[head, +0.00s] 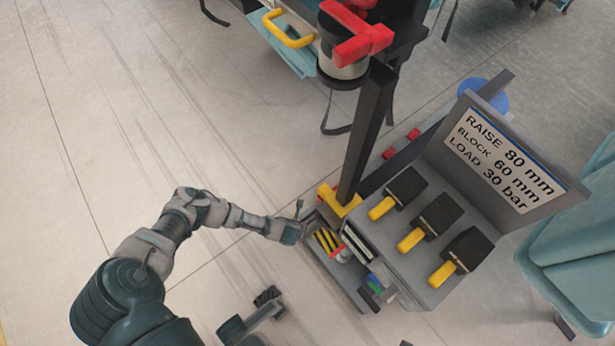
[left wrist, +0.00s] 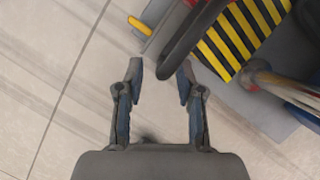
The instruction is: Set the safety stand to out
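A yellow-and-black striped block (head: 327,240), which looks like the safety stand, sits low at the left side of the grey machine. It fills the upper right of the left wrist view (left wrist: 240,38). A dark curved bar (left wrist: 192,38) is beside it; I cannot tell what it joins to. My left gripper (head: 302,222) is just left of the striped block in the head view. In the left wrist view my left gripper (left wrist: 160,72) has its fingers apart, with the bar's lower end between the fingertips. No grip shows.
The grey machine (head: 385,235) carries yellow-handled levers (head: 411,240) and a sign (head: 505,160) reading RAISE 80 mm, BLOCK 60 mm, LOAD 30 bar. A dark post (head: 366,130) rises behind the block. A teal seat (head: 570,250) stands at right. The floor at left is clear.

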